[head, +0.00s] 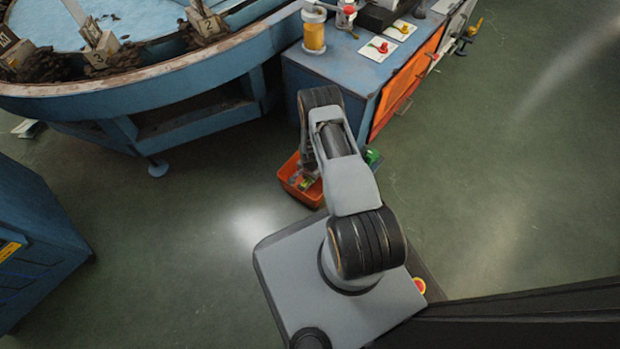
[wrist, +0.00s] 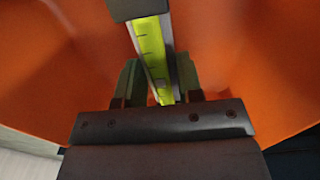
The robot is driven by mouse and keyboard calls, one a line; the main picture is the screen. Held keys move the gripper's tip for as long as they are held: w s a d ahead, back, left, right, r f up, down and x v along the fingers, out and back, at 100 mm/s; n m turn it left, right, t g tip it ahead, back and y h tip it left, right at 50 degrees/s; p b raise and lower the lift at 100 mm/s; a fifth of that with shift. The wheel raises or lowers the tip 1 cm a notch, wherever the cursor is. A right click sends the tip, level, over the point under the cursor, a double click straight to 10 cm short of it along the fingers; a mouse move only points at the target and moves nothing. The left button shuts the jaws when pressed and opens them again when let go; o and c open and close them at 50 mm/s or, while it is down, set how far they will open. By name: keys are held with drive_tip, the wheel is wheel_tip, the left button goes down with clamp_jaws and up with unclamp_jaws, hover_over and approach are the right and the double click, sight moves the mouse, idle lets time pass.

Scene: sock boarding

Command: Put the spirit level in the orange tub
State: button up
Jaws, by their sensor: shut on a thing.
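The orange tub (head: 289,169) stands on the floor by the blue cabinet, partly hidden behind my arm in the head view. Its orange walls (wrist: 255,65) fill most of the wrist view. The spirit level (wrist: 151,50), a yellow-green bar with dark marks and a dark end, lies lengthwise between my fingers. My gripper (wrist: 159,78) is shut on it, with tub walls on both sides. In the head view a small yellow-green patch shows inside the tub, near my gripper. I cannot tell whether the level touches the tub floor.
The blue cabinet (head: 340,68) with orange front stands just beyond the tub. A small green object (head: 371,156) is at the tub's right. A large round blue machine (head: 150,90) is at upper left. Another blue cabinet (head: 35,240) is at left. Open floor (head: 500,190) lies right.

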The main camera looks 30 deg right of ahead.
drive_tip(key=shift+f, duration=0.2)
drive_tip(key=shift+f, duration=0.1)
drive_tip(key=o, duration=1.1)
drive_tip(key=shift+c, duration=0.2)
